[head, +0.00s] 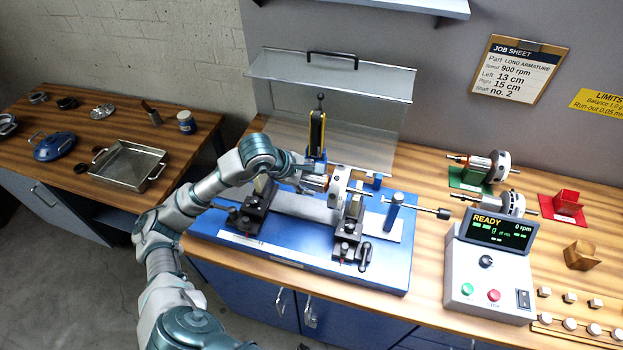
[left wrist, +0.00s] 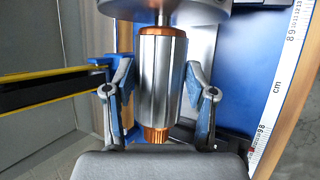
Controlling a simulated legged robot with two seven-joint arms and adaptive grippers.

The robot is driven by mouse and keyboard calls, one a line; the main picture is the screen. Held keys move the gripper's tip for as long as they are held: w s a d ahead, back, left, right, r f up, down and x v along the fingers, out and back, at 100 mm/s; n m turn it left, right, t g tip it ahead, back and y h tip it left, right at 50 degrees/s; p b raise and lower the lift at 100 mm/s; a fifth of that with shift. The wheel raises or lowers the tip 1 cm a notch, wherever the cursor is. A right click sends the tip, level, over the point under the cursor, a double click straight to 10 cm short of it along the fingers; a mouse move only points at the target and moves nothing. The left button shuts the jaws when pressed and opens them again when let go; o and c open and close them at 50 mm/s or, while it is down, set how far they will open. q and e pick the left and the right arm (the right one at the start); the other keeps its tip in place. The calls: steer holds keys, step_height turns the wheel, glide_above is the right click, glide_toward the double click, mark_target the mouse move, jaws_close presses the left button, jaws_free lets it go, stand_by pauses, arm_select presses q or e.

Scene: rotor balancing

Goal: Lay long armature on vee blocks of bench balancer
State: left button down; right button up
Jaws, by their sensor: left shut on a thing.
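My left gripper (head: 312,172) is over the bench balancer (head: 300,250), shut on the long armature (head: 340,179). In the left wrist view, the gripper's two fingers press both sides of the armature's silver core (left wrist: 161,75), which has copper bands at its ends and a grey disc beyond. In the head view, the armature lies across above the left support stand (head: 256,205) and right support stand (head: 349,230), its shaft reaching right. I cannot tell whether the shaft touches the vee blocks. My right gripper is not in view.
A raised clear guard (head: 330,85) stands behind the balancer. A blue post (head: 394,211) with a rod is at its right. A control box (head: 490,268) reads READY. Other rotors rest on a green stand (head: 468,181) at the back right. A job sheet (head: 517,68) hangs on the wall.

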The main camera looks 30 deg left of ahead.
arm_select(q)
steer(key=shift+a, duration=0.75)
steer(key=shift+r, duration=0.15)
steer(key=r+p, duration=0.1)
steer(key=r, duration=0.1)
steer(key=d+r+p, duration=0.1)
steer(key=r, duration=0.1)
steer(key=shift+d+p, duration=0.1)
steer(key=shift+p, duration=0.25)
steer(key=shift+r+p, duration=0.55)
steer(key=shift+r, duration=0.2)
steer(key=shift+a+r+p, duration=0.3)
steer(key=shift+r+p, duration=0.15)
steer(key=shift+r, duration=0.15)
steer(key=shift+a+r+p, duration=0.25)
steer(key=shift+r+p, duration=0.15)
steer(key=shift+r, duration=0.15)
steer(key=shift+d, duration=0.45)
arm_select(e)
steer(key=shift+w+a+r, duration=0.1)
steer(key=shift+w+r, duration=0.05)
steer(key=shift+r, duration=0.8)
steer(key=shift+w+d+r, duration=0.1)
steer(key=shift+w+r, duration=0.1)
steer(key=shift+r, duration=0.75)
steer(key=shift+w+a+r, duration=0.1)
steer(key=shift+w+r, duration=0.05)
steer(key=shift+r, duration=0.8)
